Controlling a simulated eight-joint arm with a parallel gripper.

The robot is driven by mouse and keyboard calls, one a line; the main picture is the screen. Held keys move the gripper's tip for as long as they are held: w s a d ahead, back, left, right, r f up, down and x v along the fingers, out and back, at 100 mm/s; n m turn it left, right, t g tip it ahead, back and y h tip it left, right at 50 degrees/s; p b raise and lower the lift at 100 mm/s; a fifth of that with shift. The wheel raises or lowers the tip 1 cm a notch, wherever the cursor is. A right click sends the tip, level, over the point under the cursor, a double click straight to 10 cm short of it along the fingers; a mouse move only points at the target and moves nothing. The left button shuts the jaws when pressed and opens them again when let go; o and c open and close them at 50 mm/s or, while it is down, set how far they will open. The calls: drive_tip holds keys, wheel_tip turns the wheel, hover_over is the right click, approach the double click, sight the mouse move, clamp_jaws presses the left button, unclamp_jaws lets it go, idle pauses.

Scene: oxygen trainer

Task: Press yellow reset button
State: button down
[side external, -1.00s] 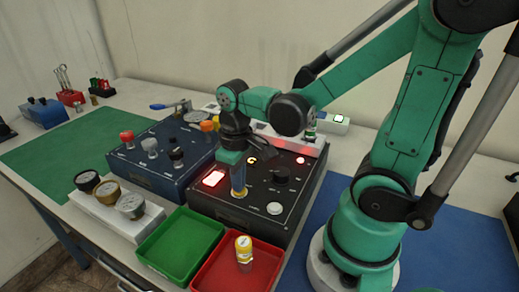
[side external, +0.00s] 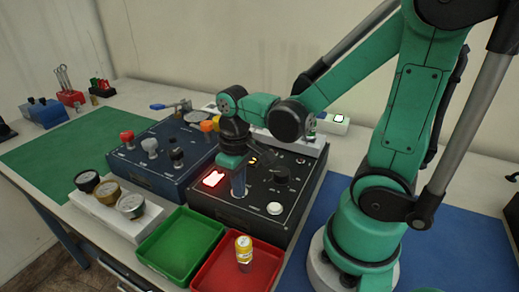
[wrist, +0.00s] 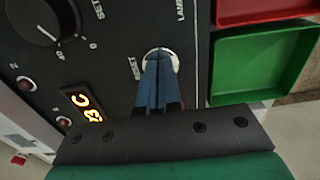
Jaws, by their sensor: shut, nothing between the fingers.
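The reset button (wrist: 162,55) sits in a pale round bezel beside the RESET label in the wrist view. My fingers cover most of it, and its yellow face cannot be made out. My gripper (wrist: 158,58) is shut with nothing between its blue fingers, and the tips are over the button, seemingly touching it. In the side view my gripper (side external: 239,194) points down at the black control box (side external: 245,212), left of a white button (side external: 274,208), and hides the reset button.
A red tray (side external: 215,273) with a yellow-capped bottle (side external: 244,252) and a green tray (side external: 180,245) lie in front. A blue control box (side external: 150,178) stands left.

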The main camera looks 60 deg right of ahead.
wheel_tip(320, 180, up, 8)
idle(0.5)
drive_tip(key=shift+w, duration=0.15)
idle(0.5)
drive_tip(key=t, duration=0.1)
drive_tip(key=w+a+t, duration=0.1)
drive_tip(key=a+t, duration=0.1)
drive_tip(key=t, duration=0.1)
drive_tip(key=shift+w+f, duration=0.15)
drive_tip(key=shift+f, duration=0.1)
drive_tip(key=t, duration=0.1)
drive_tip(key=w+a+t, duration=0.1)
drive_tip(key=t, duration=0.1)
drive_tip(key=shift+w+r, duration=0.1)
drive_tip(key=shift+r, duration=0.1)
